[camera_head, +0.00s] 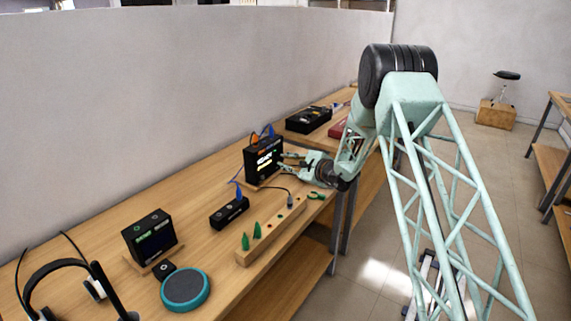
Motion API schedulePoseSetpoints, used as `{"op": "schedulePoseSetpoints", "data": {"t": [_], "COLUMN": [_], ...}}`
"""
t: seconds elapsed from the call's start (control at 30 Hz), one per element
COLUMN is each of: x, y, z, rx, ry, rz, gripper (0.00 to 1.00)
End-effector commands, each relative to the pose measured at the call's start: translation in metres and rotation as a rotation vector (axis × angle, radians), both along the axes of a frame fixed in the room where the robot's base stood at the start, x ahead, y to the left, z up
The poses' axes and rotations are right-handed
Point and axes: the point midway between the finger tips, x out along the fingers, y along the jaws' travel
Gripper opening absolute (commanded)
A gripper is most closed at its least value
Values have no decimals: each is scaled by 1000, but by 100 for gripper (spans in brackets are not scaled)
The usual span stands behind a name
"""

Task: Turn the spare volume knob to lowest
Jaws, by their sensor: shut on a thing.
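A black box with a lit screen (262,159) stands on the wooden bench, with orange and blue plugs at its top. My gripper (283,166) reaches in from the right at the front right side of this box. Its fingers are shut on a small part at the box's face, which appears to be the volume knob. The knob itself is hidden by the fingers, so its pointer and setting cannot be read. A second black box with a darker screen (153,238) stands nearer, on a small wooden stand.
A wooden strip (272,236) with green pegs lies along the bench's front edge. A small black box with a blue plug (229,211), a teal-rimmed round speaker (186,288) and headphones (62,266) stand nearer. A black case (308,119) lies behind. Cables cross the bench.

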Motion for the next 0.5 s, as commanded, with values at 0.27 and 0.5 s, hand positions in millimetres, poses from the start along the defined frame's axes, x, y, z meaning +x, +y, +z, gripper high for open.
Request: {"op": "schedulePoseSetpoints", "data": {"t": [0.27, 0.5], "x": [-1, -2], "y": [0, 1], "z": [-2, -4], "rx": [-76, -135], "ry": [-135, -239], "rz": [-1, 0], "gripper": [4, 4]}}
